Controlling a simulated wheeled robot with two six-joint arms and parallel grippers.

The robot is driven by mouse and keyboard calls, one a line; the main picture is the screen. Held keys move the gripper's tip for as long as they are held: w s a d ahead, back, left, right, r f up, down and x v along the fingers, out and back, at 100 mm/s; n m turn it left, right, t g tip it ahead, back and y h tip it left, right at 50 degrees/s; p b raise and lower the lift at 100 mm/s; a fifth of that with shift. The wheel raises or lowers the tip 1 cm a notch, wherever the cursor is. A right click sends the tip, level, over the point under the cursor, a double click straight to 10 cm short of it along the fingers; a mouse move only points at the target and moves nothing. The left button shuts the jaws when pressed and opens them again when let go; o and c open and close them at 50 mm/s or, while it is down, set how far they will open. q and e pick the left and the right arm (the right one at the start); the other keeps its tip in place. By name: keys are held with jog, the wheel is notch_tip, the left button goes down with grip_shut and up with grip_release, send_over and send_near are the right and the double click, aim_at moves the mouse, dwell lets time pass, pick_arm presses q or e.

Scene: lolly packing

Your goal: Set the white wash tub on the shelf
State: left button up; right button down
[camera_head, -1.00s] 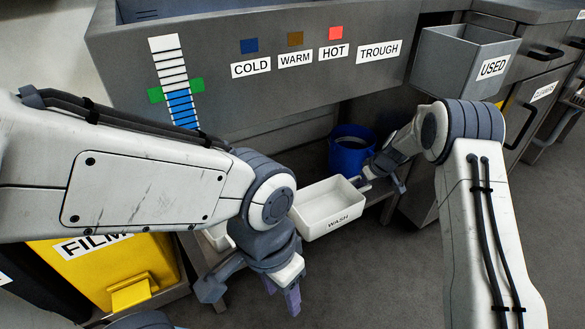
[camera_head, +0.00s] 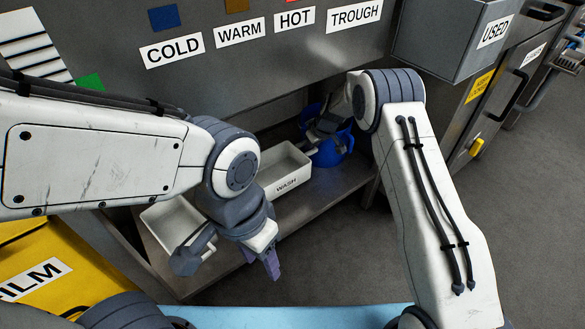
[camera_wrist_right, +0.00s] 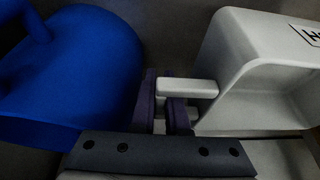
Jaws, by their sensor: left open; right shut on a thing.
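The white wash tub (camera_head: 293,184), marked WASH, is upright under the trough, at the shelf (camera_head: 330,188). It looks level and low over the shelf; I cannot tell whether its base fully rests there. In the right wrist view my right gripper (camera_wrist_right: 168,112) is shut on the tub's end handle, with the wash tub (camera_wrist_right: 245,70) to the right. My left gripper (camera_head: 228,262) is open and empty in front of the shelf's left part.
A blue bucket (camera_head: 338,150) stands right of the tub, close by my right gripper; it also shows in the right wrist view (camera_wrist_right: 70,75). Another white tub (camera_head: 165,222) sits on the left of the shelf, partly behind my left gripper. A yellow FILM bin (camera_head: 45,255) is at left.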

aim_at(297, 162)
jog(key=a+f, duration=0.1)
jog(key=a+b, duration=0.1)
jog(key=w+a+f, duration=0.1)
jog(key=a, duration=0.1)
jog(key=shift+f, duration=0.3)
notch_tip(297, 162, down, 4)
jog(key=b, duration=0.3)
jog(key=shift+d+r, duration=0.1)
jog(key=shift+r, duration=0.1)
jog(key=shift+f, duration=0.2)
jog(key=c, duration=0.9)
grip_release()
